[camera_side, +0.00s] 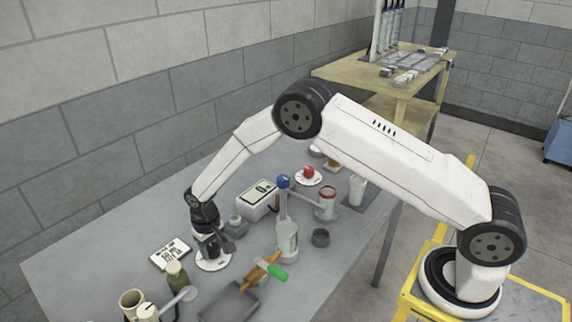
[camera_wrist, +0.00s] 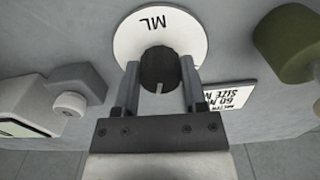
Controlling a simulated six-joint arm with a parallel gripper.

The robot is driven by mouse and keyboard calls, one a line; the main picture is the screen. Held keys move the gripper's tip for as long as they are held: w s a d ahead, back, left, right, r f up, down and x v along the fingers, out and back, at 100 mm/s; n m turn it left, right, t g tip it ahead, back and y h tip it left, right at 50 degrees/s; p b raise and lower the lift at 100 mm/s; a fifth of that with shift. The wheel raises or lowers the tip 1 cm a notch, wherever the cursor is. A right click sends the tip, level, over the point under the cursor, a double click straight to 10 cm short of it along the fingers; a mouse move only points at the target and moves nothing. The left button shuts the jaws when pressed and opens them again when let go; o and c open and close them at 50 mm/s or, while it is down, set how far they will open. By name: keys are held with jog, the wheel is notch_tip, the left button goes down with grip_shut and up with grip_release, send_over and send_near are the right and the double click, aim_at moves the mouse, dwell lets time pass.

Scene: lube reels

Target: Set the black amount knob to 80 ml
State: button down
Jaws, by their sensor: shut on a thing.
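The black amount knob (camera_wrist: 158,66) sits on a round white dial plate (camera_wrist: 150,22) marked "ML" in the wrist view. A short pale mark on the knob points toward the bottom of that view. My gripper (camera_wrist: 159,72) is shut on the knob, one finger on each side. In the side view my gripper (camera_side: 210,246) points down over the dial plate (camera_side: 214,265) and mostly hides the knob. No scale numbers are readable on the dial, so the knob's setting cannot be read.
A white card with black print (camera_side: 170,253) lies beside the dial; its print is only partly readable.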

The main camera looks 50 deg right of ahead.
aim_at(212, 247)
dwell(0.3)
jog(key=shift+c, duration=0.7)
grip_release()
jog(key=shift+r, duration=0.1)
jog(key=shift+r, duration=3.85)
